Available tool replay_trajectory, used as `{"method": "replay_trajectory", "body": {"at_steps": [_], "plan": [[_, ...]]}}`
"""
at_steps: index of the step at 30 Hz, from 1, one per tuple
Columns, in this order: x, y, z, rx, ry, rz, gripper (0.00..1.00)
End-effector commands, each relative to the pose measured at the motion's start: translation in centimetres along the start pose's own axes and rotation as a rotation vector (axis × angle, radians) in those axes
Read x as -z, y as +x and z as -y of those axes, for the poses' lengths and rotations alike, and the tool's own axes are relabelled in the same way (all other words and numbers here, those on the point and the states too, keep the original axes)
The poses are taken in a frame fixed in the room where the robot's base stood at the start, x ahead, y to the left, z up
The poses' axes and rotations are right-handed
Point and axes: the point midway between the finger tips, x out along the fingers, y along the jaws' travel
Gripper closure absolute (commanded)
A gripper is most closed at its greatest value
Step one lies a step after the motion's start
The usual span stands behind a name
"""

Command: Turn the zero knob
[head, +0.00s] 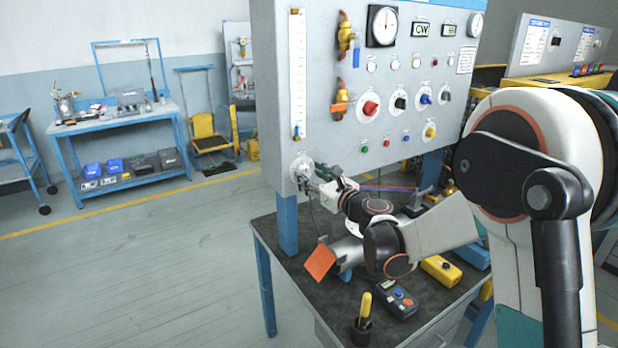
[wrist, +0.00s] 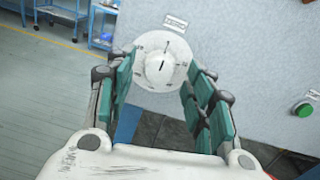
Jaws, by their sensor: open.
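The knob is a pale round knob on a white marked dial, low on the left side of the grey panel in the head view (head: 301,167). In the wrist view the knob (wrist: 160,68) faces me, with a dark pointer line and a small label above the dial. My gripper (wrist: 161,64) is open, its green-padded fingers to the left and right of the knob, over the dial's outer edges. Nothing is held. I cannot tell whether the fingertips reach past the knob's face. In the head view my gripper (head: 318,174) is close to the panel, partly covering the dial.
The panel (head: 345,148) carries several other knobs, gauges and valves above. A green button (wrist: 305,109) is to the right in the wrist view. The bench top (head: 290,229) below holds an orange plate (head: 320,262), a handheld meter (head: 396,300) and a yellow box (head: 441,269).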

Motion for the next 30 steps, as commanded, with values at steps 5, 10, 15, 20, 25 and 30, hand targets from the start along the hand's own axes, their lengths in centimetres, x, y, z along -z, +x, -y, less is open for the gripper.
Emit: {"method": "replay_trajectory", "body": {"at_steps": [5,10,15,20,25,30], "plan": [[0.02,1.31,-0.01,0.001,0.000,0.000,0.51],[-0.04,1.55,0.02,0.001,0.000,0.000,0.51],[-0.04,1.53,0.01,0.001,0.000,0.000,0.56],[-0.04,1.52,0.01,0.001,0.000,0.000,0.92],[-0.04,1.51,0.01,0.001,-0.001,0.000,0.96],[-0.04,1.51,0.00,0.000,-0.019,-0.001,0.96]]}}
